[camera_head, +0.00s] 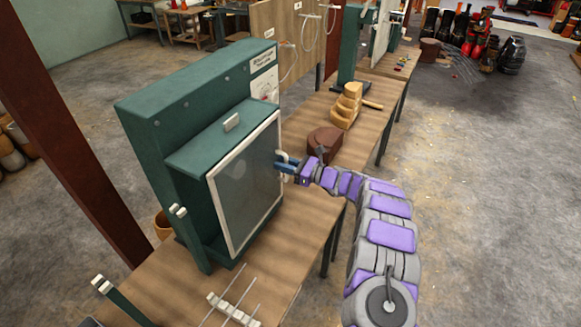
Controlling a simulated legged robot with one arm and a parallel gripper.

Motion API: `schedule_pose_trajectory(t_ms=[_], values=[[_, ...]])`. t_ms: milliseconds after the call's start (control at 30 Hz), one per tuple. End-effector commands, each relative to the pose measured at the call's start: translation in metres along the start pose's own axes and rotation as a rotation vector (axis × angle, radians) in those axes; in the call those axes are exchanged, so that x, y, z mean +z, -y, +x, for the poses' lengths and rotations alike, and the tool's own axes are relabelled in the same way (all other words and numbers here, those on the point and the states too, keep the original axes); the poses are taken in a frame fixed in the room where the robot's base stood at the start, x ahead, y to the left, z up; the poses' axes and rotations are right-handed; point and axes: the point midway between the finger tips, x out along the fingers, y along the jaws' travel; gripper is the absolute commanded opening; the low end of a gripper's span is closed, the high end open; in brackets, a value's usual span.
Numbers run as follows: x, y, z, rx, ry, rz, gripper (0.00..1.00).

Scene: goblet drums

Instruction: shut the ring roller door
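The ring roller (140,120) is a dark green upright machine at the near end of the long wooden bench. Its door (245,190) is a grey see-through panel in a white frame, standing upright on the machine's front. How far the door stands from the housing is hard to tell. My gripper (287,164), with blue fingers, is at the right edge of the door, about halfway up. The fingers meet or nearly meet the door's edge; contact and finger gap are too small to make out. My arm reaches in from the lower right.
A brown block (325,141) and a stepped wooden piece (347,105) stand on the bench just beyond my gripper. A rack with thin rods (232,309) lies at the near end. A brown post (75,130) rises at left. Open floor (480,180) lies right.

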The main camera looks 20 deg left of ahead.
Motion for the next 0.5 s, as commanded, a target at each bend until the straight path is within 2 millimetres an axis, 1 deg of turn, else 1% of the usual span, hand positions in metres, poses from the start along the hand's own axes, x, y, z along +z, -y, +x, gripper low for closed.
schedule_pose_trajectory(t_ms=[67,300,500], values=[[-0.0008,-0.0004,-0.0011,-0.001,-0.002,0.001,0.34],[0.0001,0.0007,-0.0084,-0.001,0.004,0.003,0.34],[0.0006,-0.0002,-0.01,-0.002,0.003,0.003,0.34]])
